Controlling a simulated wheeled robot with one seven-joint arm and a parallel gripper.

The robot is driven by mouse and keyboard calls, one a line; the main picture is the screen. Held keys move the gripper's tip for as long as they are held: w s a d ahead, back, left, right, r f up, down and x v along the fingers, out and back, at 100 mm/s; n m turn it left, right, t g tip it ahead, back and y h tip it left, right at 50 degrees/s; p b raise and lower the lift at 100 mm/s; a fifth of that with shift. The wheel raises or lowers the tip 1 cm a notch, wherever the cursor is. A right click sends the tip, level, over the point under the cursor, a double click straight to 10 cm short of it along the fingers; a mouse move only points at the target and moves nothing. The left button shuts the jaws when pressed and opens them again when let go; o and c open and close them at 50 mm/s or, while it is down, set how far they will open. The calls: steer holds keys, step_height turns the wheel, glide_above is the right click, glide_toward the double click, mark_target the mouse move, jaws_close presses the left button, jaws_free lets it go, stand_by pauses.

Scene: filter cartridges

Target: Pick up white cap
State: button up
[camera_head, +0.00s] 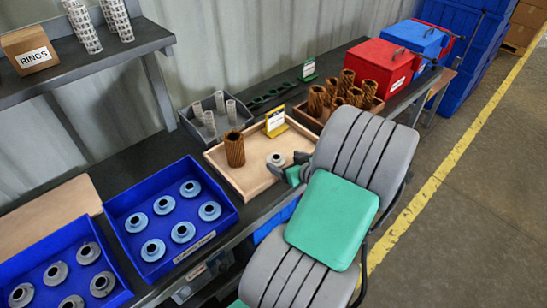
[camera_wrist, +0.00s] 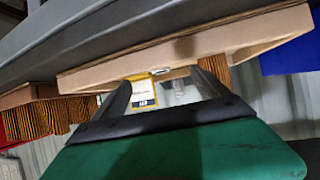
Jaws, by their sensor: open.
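The white cap (camera_head: 276,158), a small round piece with a dark centre, sits on the floor of a shallow wooden tray (camera_head: 262,189). In the wrist view a small pale piece (camera_wrist: 160,70), probably this cap, shows just past the tray's edge between the fingers, mostly hidden. My gripper (camera_head: 288,165) is open and empty at the tray's front right side, just right of the cap and apart from it. In the wrist view my gripper's (camera_wrist: 163,76) two dark fingers stand wide apart.
A brown pleated filter (camera_head: 235,149) stands left of the cap, and a yellow card holder (camera_head: 275,123) stands behind it. A box of brown filters (camera_head: 378,106) is to the right. A blue bin (camera_head: 151,256) of blue-grey caps is at left. The tray floor around the cap is clear.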

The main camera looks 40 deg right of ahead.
mark_target(277, 157)
steer(key=x, duration=0.4)
steer(key=shift+w+f+p, duration=0.1)
steer(key=shift+w+p, duration=0.25)
steer(key=c, duration=1.4)
steer(key=shift+c, duration=0.2)
